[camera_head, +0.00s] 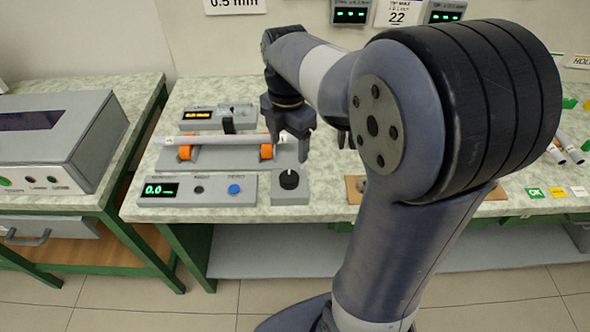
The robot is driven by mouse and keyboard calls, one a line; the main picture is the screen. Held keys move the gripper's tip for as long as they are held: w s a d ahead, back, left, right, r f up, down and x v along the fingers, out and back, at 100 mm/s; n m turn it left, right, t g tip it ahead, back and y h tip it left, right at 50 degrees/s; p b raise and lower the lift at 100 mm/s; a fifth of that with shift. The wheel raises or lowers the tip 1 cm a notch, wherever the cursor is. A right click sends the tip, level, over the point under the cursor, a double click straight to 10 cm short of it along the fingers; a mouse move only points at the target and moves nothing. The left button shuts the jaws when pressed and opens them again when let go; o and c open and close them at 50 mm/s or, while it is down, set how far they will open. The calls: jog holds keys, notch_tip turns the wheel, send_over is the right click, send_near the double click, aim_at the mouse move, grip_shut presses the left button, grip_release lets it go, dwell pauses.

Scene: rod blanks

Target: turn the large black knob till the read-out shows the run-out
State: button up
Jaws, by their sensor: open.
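The large black knob (289,180) sits on a small grey box at the bench's front edge, with a white mark on its top. Left of it a grey panel holds the green read-out (161,190), which begins "0.0"; the rest is too small to read. A blue button (234,189) is on the same panel. A pale rod (215,139) lies across orange rollers (185,153) behind the panel. My gripper (299,150) is open, pointing down above and behind the knob, apparently apart from it.
A second box with an amber display (197,115) stands behind the rod. A grey machine (55,140) stands on a separate bench at the left. More rods (568,150) and coloured tags (535,193) lie at the right. My arm hides the bench's middle right.

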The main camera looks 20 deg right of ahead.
aim_at(289, 176)
notch_tip(289, 176, down, 10)
jog(key=shift+f+b, duration=0.25)
jog(key=shift+b, duration=0.3)
jog(key=shift+c, duration=0.5)
jog(key=c, duration=0.9)
